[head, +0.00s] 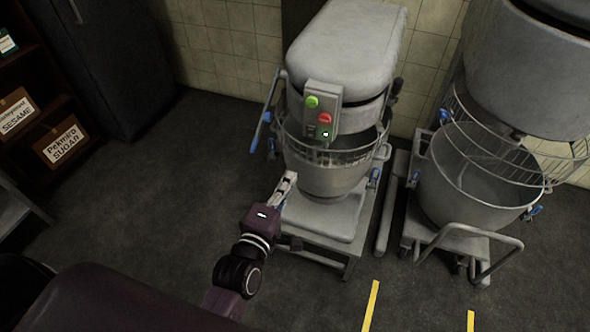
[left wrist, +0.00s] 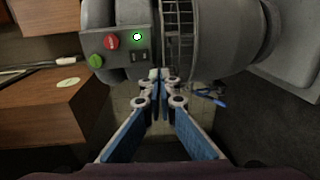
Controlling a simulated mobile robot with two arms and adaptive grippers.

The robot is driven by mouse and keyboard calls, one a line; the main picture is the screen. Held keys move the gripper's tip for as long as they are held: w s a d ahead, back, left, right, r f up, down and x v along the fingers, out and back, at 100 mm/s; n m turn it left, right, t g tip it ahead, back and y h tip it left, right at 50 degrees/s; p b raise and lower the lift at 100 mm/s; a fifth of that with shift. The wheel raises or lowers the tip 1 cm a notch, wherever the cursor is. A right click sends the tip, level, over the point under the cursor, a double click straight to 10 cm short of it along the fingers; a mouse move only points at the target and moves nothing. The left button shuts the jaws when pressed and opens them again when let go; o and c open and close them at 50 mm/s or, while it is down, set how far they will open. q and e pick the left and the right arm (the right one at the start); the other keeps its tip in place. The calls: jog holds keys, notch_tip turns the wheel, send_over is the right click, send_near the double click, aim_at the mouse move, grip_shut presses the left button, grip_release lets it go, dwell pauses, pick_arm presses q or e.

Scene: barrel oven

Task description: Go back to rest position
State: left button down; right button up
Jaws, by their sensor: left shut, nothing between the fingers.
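My left gripper (head: 287,183) is in front of the grey mixer (head: 345,45), low and just left of its bowl (head: 325,178) in the head view. Its fingers are shut and empty. In the left wrist view the two blue-padded fingers of my left gripper (left wrist: 156,80) come together at the tips, with the mixer's control panel (left wrist: 120,45) beyond them. The panel (head: 322,112) has a green button, a red button and a small lit button. I cannot tell whether the fingers touch the mixer. My right gripper is not in view.
A second, larger mixer (head: 530,70) with a wheeled bowl (head: 475,185) stands at the right. A dark shelf with boxes of sesame (head: 17,112) and sugar (head: 60,142) is at the left. The floor (head: 165,190) between shelf and mixer is clear. Yellow strips (head: 371,305) mark the floor.

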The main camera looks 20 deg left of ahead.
pick_arm(q)
jog(key=shift+s+f, duration=0.1)
jog(key=shift+s, duration=0.5)
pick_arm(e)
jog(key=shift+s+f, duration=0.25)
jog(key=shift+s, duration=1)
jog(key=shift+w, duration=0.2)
